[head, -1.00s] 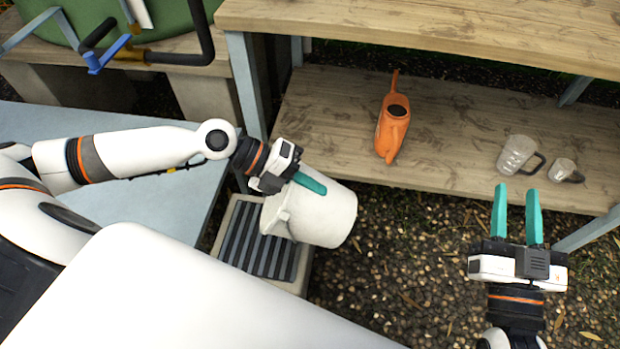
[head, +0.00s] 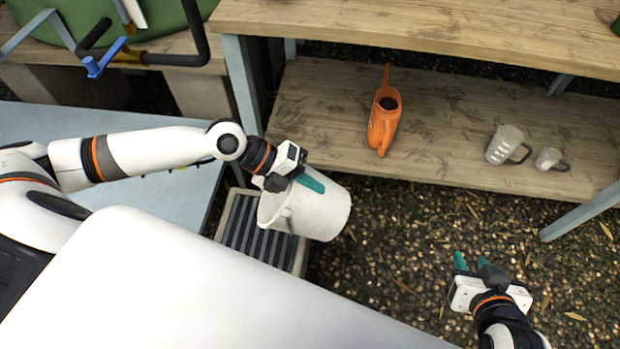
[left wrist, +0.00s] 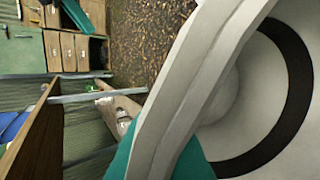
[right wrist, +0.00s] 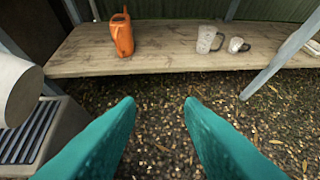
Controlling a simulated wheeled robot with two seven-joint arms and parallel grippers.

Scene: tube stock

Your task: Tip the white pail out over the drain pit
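The white pail (head: 322,209) hangs tilted on its side above the drain pit (head: 240,232), its mouth facing lower left over the dark slatted grate. My left gripper (head: 310,182) is shut on the pail's rim; the left wrist view shows the rim (left wrist: 190,85) at a teal finger, and the pale inside with a dark ring. I cannot tell whether anything is left inside, and no stream shows. The pail also shows at the left edge of the right wrist view (right wrist: 15,90). My right gripper (right wrist: 160,105) is open and empty over the gravel.
A wooden shelf (head: 440,150) holds an orange watering can (head: 384,118), a larger clear jug (head: 504,145) and a smaller one (head: 548,158). A wooden bench top (head: 420,30) is above it. Gravel between the pit and my right gripper is clear.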

